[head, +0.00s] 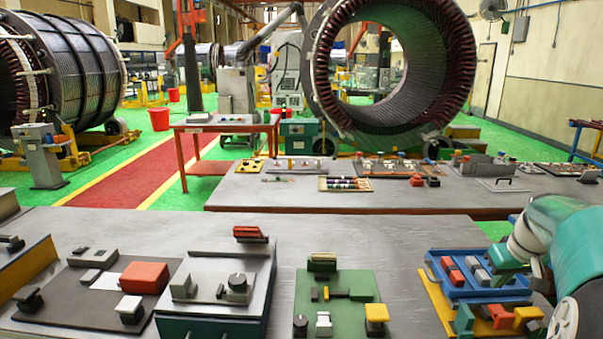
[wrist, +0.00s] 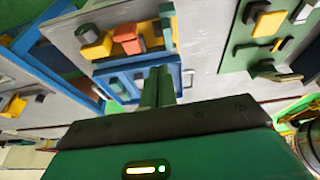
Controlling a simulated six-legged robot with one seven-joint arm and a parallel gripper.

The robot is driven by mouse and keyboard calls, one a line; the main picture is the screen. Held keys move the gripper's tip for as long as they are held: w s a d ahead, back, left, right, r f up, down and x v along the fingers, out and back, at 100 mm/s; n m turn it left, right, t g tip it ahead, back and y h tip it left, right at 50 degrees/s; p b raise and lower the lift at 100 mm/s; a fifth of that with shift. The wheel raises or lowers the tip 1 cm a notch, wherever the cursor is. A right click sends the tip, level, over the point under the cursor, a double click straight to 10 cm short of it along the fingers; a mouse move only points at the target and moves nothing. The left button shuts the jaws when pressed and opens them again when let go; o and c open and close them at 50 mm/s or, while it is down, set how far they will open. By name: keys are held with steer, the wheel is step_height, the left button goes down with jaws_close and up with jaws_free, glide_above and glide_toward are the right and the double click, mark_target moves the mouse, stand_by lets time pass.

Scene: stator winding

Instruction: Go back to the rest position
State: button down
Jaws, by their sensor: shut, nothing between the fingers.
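My gripper (wrist: 158,75) shows in the wrist view with its two green fingers together and nothing between them. It points toward a blue tray (wrist: 116,68) that holds red and grey blocks. In the head view the teal end of my arm (head: 572,235) comes in at the right edge, over the right side of the same blue tray (head: 447,290). The fingertips are hard to make out there. Whether they touch anything cannot be told.
Left of the tray on the near bench (head: 400,235) are a green panel (head: 350,287) with a yellow-topped knob, a grey box (head: 222,270) and a dark mat (head: 70,285) with a red block (head: 144,277). Behind stands a second bench (head: 290,195). A large stator ring (head: 325,75) stands further back.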

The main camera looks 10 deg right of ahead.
steer(key=s+a+r+n, duration=0.1)
steer(key=a+r, duration=0.1)
steer(key=a, duration=0.8)
steer(key=a+r, duration=0.2)
steer(key=a, duration=0.8)
steer(key=s+a+f+t, duration=0.1)
steer(key=s+a+f, duration=0.1)
steer(key=s+a, duration=0.4)
steer(key=s+a+f+n+t+y, duration=0.1)
steer(key=s+a, duration=0.5)
steer(key=a, duration=0.5)
steer(key=shift+s+a+f, duration=0.25)
steer(key=shift+s+f, duration=0.05)
steer(key=shift+f, duration=0.05)
steer(key=shift+a, duration=0.2)
